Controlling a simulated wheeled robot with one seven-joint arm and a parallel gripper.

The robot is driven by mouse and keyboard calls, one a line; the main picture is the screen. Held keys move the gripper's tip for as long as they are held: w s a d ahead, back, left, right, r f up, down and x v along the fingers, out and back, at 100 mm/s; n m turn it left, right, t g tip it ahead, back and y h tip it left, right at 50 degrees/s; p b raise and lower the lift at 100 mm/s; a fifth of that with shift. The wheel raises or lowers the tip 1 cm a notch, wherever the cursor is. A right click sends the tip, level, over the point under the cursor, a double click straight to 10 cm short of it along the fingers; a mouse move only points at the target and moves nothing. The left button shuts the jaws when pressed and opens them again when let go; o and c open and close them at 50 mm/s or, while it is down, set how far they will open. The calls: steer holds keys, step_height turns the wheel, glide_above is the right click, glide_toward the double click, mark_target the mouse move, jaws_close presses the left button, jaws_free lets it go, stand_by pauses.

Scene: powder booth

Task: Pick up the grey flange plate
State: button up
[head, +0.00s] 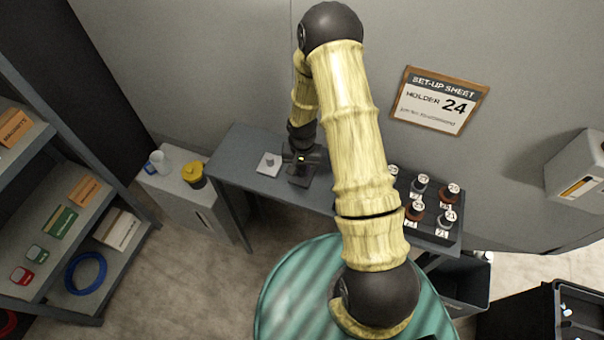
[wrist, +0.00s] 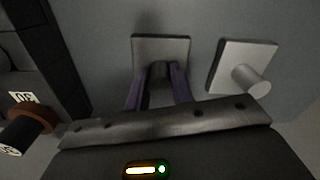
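The grey flange plate (wrist: 143,47) is a dark grey square with a dark upright post (wrist: 160,73) in its middle. It lies on the grey bench. My gripper (wrist: 159,82) points down at it, with one purple-grey finger on each side of the post. The fingers are very close to the post, and I cannot tell whether they touch it. In the head view my gripper (head: 302,157) is low over the bench and partly covers the plate (head: 297,181). A lighter plate (wrist: 230,58) with a pale round post lies to the right in the wrist view, apart from my gripper; it also shows in the head view (head: 269,164).
A dark tray (head: 436,237) of several numbered holders stands on the bench's right part; one brown-collared holder (wrist: 33,117) shows at the wrist view's left. A low cabinet (head: 185,196) with a yellow pot (head: 193,175) stands left of the bench (head: 232,166). A green round surface (head: 285,300) is in front.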

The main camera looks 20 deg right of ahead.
mark_target(302, 167)
jaws_close()
step_height(302, 167, up, 10)
steer(key=b, duration=0.2)
steer(key=shift+b, duration=0.35)
stand_by(0.4)
